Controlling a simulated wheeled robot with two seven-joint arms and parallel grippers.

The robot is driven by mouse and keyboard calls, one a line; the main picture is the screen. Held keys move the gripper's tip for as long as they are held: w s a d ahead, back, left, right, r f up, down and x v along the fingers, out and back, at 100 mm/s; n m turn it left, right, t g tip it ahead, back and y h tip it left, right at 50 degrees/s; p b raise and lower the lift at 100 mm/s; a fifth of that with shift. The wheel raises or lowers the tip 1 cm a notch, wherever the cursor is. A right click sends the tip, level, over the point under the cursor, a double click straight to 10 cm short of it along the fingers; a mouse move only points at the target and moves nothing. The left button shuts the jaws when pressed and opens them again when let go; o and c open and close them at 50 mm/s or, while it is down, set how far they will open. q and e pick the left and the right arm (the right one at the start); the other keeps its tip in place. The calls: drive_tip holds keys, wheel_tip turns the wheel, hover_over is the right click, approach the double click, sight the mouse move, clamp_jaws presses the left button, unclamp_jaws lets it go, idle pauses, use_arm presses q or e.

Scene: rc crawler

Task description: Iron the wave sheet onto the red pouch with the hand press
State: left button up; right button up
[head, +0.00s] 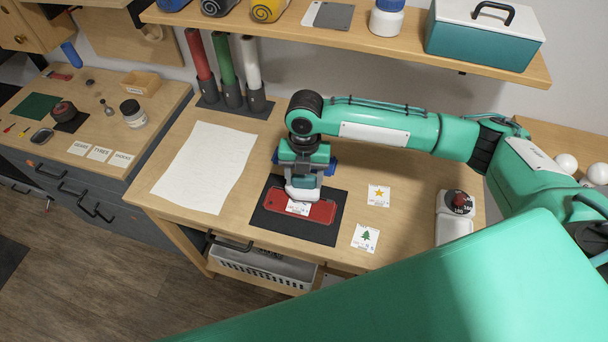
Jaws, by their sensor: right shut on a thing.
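The red pouch (322,212) lies flat on a black mat (290,228) on the wooden table. A small white sheet (298,208) lies on the pouch and is partly covered by the press, so its print cannot be made out. My right gripper (304,172) points down over the pouch and is shut on the hand press (302,190), whose white lower part shows. The press is over the left-middle of the pouch and the sheet's upper edge. It looks to be at the pouch's surface, but contact is hard to tell. My left gripper is not in view.
A star sheet (379,196) and a tree sheet (365,238) lie right of the mat. A white unit with a dial (455,210) stands further right. A large white paper (205,165) lies left. Red, green and white rolls (226,70) stand behind, below a shelf (340,40).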

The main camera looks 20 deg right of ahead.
drive_tip(key=shift+s+f, duration=0.1)
drive_tip(key=shift+f, duration=0.65)
idle(7.2)
